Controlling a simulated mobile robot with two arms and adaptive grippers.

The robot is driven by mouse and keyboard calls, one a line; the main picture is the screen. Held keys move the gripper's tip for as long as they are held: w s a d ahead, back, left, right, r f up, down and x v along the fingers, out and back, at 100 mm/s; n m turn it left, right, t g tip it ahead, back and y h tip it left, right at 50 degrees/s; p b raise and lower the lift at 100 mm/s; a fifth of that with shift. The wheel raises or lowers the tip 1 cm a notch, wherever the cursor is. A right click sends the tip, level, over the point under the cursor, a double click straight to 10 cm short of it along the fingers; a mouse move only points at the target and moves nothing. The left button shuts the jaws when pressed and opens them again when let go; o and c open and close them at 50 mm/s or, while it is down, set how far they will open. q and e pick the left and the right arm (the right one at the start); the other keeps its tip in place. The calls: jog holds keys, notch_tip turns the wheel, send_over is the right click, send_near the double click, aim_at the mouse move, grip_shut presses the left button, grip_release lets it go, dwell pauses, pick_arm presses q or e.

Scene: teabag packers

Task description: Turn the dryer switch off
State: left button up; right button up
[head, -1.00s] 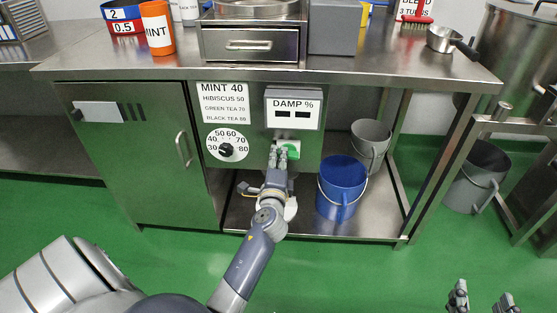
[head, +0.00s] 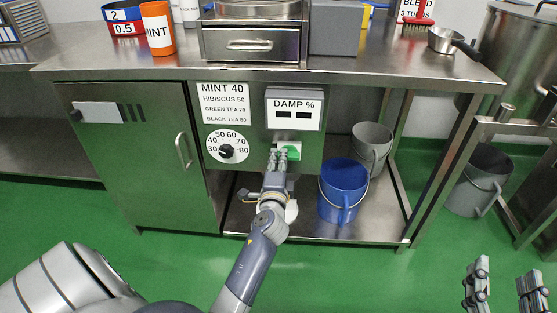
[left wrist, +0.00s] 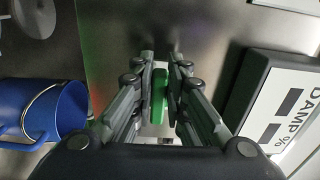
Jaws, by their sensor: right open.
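The dryer's control panel has a green switch (head: 293,152) below the DAMP % display (head: 293,109), whose two windows look dark. My left gripper (head: 277,156) is at the switch, covering its left part in the head view. In the left wrist view the fingers of my left gripper (left wrist: 163,62) stand a short distance apart, with the green switch part (left wrist: 159,95) seen between them. I cannot tell whether they touch it. My right gripper (head: 507,280) is open and empty at the lower right, away from the panel.
A dial (head: 227,147) and a MINT 40 label (head: 223,101) are left of the switch. A blue bucket (head: 342,188) stands close on the right, with a grey bucket (head: 372,143) behind it. The steel worktop (head: 375,66) overhangs the panel. The green floor in front is clear.

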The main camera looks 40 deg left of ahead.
pick_arm(q)
jog(key=o, duration=0.4)
jog(key=shift+f, duration=0.1)
jog(key=shift+c, duration=0.2)
jog(key=v, duration=0.7)
jog(key=shift+s, duration=0.3)
jog(key=shift+d, duration=0.15)
